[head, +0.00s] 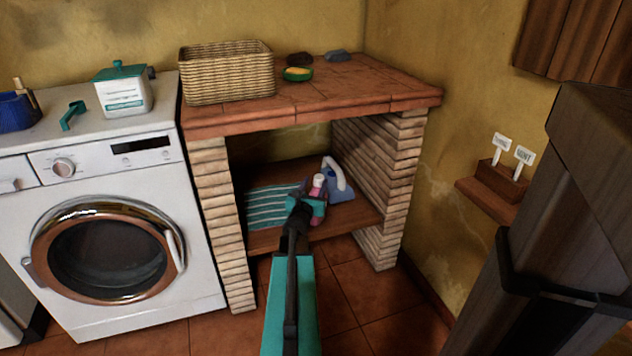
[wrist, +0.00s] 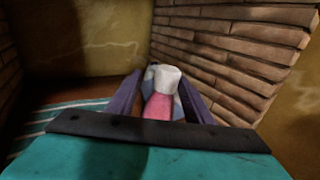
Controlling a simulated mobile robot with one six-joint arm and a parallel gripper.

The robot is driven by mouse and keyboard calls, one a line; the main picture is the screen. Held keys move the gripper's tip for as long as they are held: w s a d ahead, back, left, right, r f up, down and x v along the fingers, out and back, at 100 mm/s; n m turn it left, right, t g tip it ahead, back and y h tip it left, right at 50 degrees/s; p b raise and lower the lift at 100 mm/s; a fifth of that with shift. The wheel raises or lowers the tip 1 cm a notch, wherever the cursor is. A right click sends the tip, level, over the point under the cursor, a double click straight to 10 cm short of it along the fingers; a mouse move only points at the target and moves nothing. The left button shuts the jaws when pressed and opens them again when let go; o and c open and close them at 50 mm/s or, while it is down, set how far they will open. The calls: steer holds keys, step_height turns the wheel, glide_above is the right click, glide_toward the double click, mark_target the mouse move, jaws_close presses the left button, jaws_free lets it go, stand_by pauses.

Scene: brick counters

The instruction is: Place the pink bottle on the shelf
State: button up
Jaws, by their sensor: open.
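The pink bottle (head: 318,184) with a pale cap stands on the wooden shelf (head: 349,219) inside the brick counter. In the wrist view the pink bottle (wrist: 158,106) is upright, with its white cap toward the top. My gripper (head: 309,196) reaches into the bay at the shelf. Its two purple-grey fingers (wrist: 158,100) lie on either side of the bottle and are open. Whether either finger touches the bottle cannot be told. The bottle's lower part is hidden by my gripper.
A blue and white iron-like item (head: 340,186) stands right behind the bottle. A striped teal cloth (head: 268,207) lies on the shelf's left. Brick pillars (head: 214,205) and the tiled counter top (head: 340,84) bound the bay. A washing machine (head: 110,190) stands left.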

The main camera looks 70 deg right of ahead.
steer(key=s+a+p, duration=0.1)
steer(key=a, duration=0.8)
steer(key=shift+a+p, duration=0.15)
steer(key=shift+p, duration=0.15)
stand_by(0.6)
steer(key=w+a+f+m+g+y, duration=0.1)
steer(key=w+a+f+m+y, duration=0.25)
steer(key=a+f, duration=0.6)
steer(key=w+a+f+m+g+y, duration=0.15)
steer(key=w+a+f+m, duration=0.35)
steer(key=a+f, duration=0.5)
steer(key=w+a+f+m+y, duration=0.45)
steer(key=a+f, duration=0.35)
steer(key=a, duration=0.3)
steer(key=s+a+f+m+g+y, duration=0.1)
steer(key=s+a+f+m+y, duration=0.1)
steer(key=a, duration=1)
steer(key=s+a+f+m+g+y, duration=0.1)
steer(key=s+a+f, duration=0.4)
steer(key=a, duration=0.8)
steer(key=s+a+f+m+g+y, duration=0.2)
steer(key=s+a+f+m+y, duration=0.1)
steer(key=a, duration=1)
step_height(320, 180, down, 3)
steer(key=shift+s+f+y, duration=0.15)
steer(key=shift+s+y, duration=0.35)
steer(key=shift+y, duration=0.75)
